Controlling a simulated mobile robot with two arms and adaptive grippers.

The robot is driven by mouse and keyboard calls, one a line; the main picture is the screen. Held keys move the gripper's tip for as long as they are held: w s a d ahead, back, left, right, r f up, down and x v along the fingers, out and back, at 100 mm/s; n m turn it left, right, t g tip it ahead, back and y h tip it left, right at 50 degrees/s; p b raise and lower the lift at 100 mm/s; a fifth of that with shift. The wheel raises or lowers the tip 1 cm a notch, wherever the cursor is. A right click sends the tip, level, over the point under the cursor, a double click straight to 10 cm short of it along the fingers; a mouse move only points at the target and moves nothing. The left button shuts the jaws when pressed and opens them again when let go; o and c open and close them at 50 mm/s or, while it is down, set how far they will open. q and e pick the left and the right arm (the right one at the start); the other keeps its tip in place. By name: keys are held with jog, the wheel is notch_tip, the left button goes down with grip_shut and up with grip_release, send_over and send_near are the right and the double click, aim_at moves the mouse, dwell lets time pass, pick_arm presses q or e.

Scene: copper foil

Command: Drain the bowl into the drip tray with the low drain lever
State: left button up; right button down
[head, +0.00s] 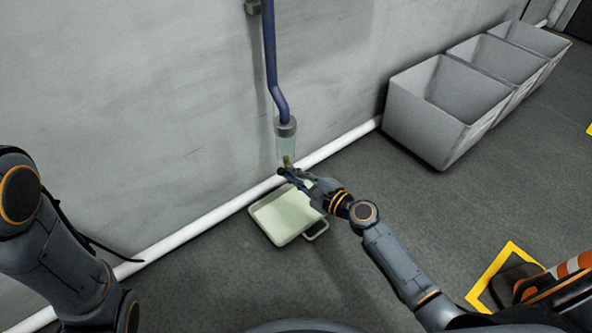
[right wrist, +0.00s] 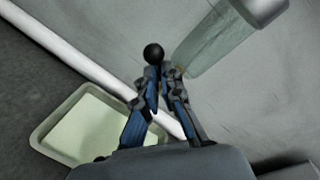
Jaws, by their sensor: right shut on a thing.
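The bowl (head: 287,146) is a clear, greenish cylinder under a grey cap at the lower end of a blue wall pipe. It also shows in the right wrist view (right wrist: 213,46). My right gripper (head: 287,173) is just below the bowl. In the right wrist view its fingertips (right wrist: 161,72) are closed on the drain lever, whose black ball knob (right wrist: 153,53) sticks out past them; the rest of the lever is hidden. The drip tray (head: 265,230), pale and shallow with a side handle, lies on the floor below. Only my left arm shows, not its gripper.
A white pipe (head: 210,217) runs along the foot of the grey wall behind the tray. Several grey bins (head: 425,125) stand along the wall at the right. The floor around the tray is clear.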

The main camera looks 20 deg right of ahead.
jog(key=shift+s+a+f+n+h+p, duration=0.15)
jog(key=shift+f+n+h, duration=0.15)
jog(key=shift+n, duration=0.65)
jog(key=shift+w+a+f+n+h+p, duration=0.15)
jog(key=shift+f+n+h, duration=0.15)
jog(key=shift+n, duration=0.7)
jog(key=shift+s+a+f+n+h+p, duration=0.15)
jog(key=shift+f+n+h, duration=0.15)
jog(key=shift+n, duration=0.65)
jog(key=c, duration=1.5)
grip_release()
jog(key=v, duration=1.2)
